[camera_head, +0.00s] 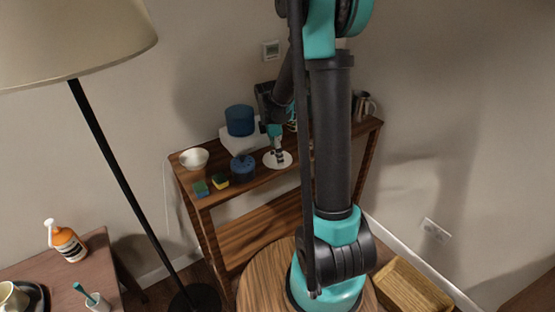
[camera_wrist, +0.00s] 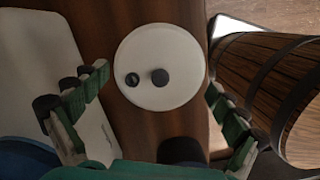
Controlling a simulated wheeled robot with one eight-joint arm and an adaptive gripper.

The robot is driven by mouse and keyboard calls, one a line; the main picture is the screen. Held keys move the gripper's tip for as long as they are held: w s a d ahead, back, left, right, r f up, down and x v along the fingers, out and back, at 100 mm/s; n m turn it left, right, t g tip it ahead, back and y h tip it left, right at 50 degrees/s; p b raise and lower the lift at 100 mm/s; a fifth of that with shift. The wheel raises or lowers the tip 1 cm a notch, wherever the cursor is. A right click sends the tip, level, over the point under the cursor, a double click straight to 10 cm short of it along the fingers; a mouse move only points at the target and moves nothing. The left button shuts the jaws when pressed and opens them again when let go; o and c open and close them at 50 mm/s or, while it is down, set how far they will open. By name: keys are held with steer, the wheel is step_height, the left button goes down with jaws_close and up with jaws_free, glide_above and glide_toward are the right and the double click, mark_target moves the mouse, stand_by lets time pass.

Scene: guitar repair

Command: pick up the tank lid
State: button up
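The tank lid (camera_wrist: 178,52) is a round white disc with two dark round parts on top, one larger near its middle and one smaller to its left. It lies flat on the wooden shelf top, and it also shows as a white disc (camera_head: 285,164) in the head view. My gripper (camera_wrist: 157,80) is open, its teal fingers spread to the left and right of the lid in the wrist view. Nothing is between the fingertips in their grip, and the lid appears apart from them. In the head view my gripper (camera_head: 279,154) points down over the disc and partly hides it.
A white box (camera_head: 245,138) bearing a blue canister (camera_head: 240,120) stands left of the lid. A blue pot (camera_head: 243,169), sponges (camera_head: 220,181) and a white bowl (camera_head: 193,159) are further left. A wooden barrel (camera_wrist: 250,70) is close on the right in the wrist view.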

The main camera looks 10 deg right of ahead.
steer(key=c, duration=1.6)
steer(key=shift+c, duration=0.4)
